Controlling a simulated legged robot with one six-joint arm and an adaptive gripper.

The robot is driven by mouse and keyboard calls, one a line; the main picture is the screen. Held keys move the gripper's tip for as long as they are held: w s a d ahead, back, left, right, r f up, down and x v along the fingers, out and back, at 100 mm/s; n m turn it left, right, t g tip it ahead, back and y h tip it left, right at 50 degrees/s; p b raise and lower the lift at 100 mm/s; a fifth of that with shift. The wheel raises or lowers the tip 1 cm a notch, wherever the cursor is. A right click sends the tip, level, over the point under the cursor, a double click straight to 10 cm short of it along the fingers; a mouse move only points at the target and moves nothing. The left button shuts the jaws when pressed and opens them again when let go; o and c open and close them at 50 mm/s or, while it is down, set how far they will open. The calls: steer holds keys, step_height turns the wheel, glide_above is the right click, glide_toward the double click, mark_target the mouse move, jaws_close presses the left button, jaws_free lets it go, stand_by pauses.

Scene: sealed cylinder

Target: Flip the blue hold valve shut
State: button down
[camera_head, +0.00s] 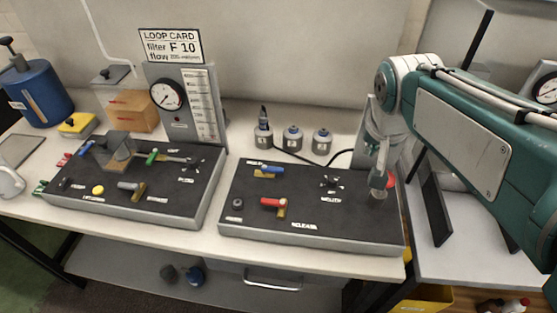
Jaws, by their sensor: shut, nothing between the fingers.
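The blue hold valve (268,170) is at the upper left of the right-hand dark panel (315,222). Its blue lever lies roughly left to right in the picture, with a brass-coloured part showing beneath it. The white label beside it is too small to read surely. My gripper (379,192) is shut and empty. It points down over the right end of the same panel, well to the right of the blue valve and apart from it. My gripper partly hides a red part (390,180) there.
A red lever valve (272,203) is on the panel in front of the blue one, with a dark star knob (330,181) to the right. Several grey canisters (293,139) stand behind. The left panel (130,185) carries more valves beside a gauge board (185,105).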

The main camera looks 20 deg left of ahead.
steer(key=w+a+f, duration=0.3)
steer(key=w+a, duration=0.2)
steer(key=a, duration=0.6)
steer(key=n, duration=0.1)
glide_above(280, 162)
steer(key=s, duration=0.3)
step_height(280, 162, down, 4)
steer(key=shift+w+d+g, duration=0.15)
steer(key=shift+d+g, duration=0.15)
steer(key=x, duration=0.9)
steer(key=shift+w+f, duration=0.1)
steer(key=shift+f, duration=0.25)
steer(key=shift+s+f, duration=0.2)
steer(key=shift+s+d, duration=0.2)
steer(key=shift+s, duration=0.65)
steer(key=shift+s+d, duration=0.2)
steer(key=shift+s, duration=0.65)
